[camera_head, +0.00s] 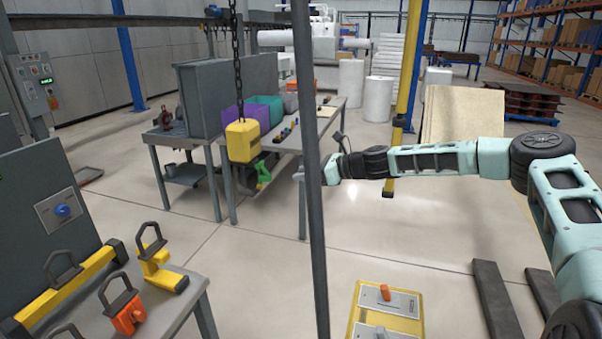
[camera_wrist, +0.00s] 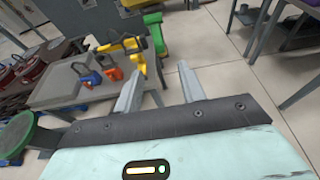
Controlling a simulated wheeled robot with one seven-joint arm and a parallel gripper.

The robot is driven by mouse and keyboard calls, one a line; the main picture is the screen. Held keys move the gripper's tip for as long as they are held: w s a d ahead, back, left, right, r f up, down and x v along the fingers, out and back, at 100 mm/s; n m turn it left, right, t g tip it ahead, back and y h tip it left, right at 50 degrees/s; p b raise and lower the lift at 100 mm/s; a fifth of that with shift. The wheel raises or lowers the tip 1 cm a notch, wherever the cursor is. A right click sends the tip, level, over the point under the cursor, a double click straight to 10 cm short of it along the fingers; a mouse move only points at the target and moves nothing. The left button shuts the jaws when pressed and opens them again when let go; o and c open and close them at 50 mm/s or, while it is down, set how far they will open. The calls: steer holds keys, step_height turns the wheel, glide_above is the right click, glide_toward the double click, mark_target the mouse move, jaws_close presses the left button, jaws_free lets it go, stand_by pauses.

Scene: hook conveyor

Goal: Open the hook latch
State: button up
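A yellow hoist block (camera_head: 242,140) hangs on a dark chain in the left-middle of the head view. Below it hangs a green hook (camera_head: 263,174), small in this view. The latch's state is too small to tell. My gripper (camera_head: 302,174) is right of the hook in the head view, partly behind a dark post. In the wrist view its two fingers (camera_wrist: 161,78) are apart, with nothing between them and a gap to the hook.
A grey table (camera_head: 178,318) at front left holds a yellow clamp (camera_head: 160,272) and an orange shackle-like part (camera_head: 124,308). A workbench (camera_head: 318,120) with coloured bins stands behind the hook. A yellow control box (camera_head: 412,325) is at front centre.

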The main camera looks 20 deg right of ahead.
steer(key=b+x, duration=0.3)
steer(key=x, duration=0.7)
steer(key=shift+a+f, duration=0.2)
steer(key=shift+a, duration=0.1)
steer(key=shift+w, duration=0.2)
steer(key=c, duration=0.8)
